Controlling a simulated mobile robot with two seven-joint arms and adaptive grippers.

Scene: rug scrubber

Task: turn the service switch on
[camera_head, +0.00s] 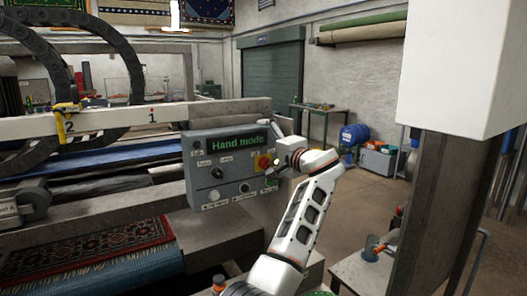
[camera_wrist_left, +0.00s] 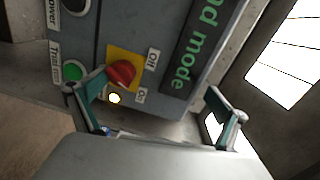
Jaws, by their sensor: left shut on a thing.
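The grey control panel (camera_head: 222,172) shows a green "Hand mode" display. The red rotary switch (camera_head: 263,162) sits on a yellow plate at the panel's right side. In the left wrist view the red switch (camera_wrist_left: 122,73) has an "Off" label and an "On" label beside it; I cannot tell exactly which its knob points to. My left gripper (camera_head: 279,166) is at the panel's right edge, at the switch. My right gripper is not in view.
A green button (camera_wrist_left: 72,71) and a small lit lamp (camera_wrist_left: 114,98) are close to the switch. A column (camera_head: 435,200) stands at right. Floor is open beyond the panel.

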